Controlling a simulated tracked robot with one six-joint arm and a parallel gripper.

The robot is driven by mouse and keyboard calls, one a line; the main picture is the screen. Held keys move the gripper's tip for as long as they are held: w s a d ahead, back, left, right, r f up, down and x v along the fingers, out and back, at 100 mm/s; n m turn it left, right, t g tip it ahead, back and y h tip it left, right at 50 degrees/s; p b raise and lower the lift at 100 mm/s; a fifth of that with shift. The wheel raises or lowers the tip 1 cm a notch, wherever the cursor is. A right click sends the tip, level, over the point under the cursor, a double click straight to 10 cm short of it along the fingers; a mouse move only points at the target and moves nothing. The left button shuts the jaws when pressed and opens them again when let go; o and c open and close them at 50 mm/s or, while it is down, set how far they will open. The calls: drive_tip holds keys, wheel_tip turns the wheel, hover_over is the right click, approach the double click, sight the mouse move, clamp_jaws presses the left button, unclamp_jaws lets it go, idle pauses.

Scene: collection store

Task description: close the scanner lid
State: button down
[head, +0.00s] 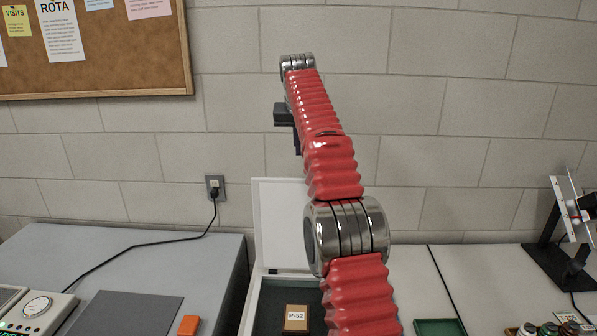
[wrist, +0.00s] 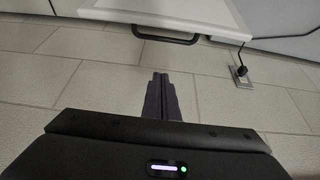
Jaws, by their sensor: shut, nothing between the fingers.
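The scanner (head: 249,318) stands on the bench, partly hidden behind my arm. Its white lid (head: 276,215) is open and stands upright against the wall side. A small brown block with a label reading P-52 (head: 297,318) sits on the dark scanner bed (head: 268,300). In the wrist view the lid's edge (wrist: 190,12) is at the top, with a black bar handle (wrist: 165,38) on it. My gripper (wrist: 160,76) is shut and empty, its fingertips apart from the handle in the picture. In the head view my gripper (head: 297,142) is above the lid, mostly hidden by my arm.
A grey table (head: 215,262) on the left holds a device with a dial (head: 38,306), a dark mat (head: 125,315) and an orange block (head: 188,326). A cable runs to a wall socket (head: 215,186). A green tray (head: 440,327) and a black stand (head: 560,250) are at right.

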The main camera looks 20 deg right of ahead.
wheel_tip(320, 180, down, 7)
drive_tip(key=shift+s+f, duration=0.15)
drive_tip(key=shift+s, duration=0.15)
idle(0.9)
drive_tip(key=shift+a, duration=0.1)
drive_tip(key=shift+s+a, duration=0.1)
drive_tip(key=shift+s, duration=0.1)
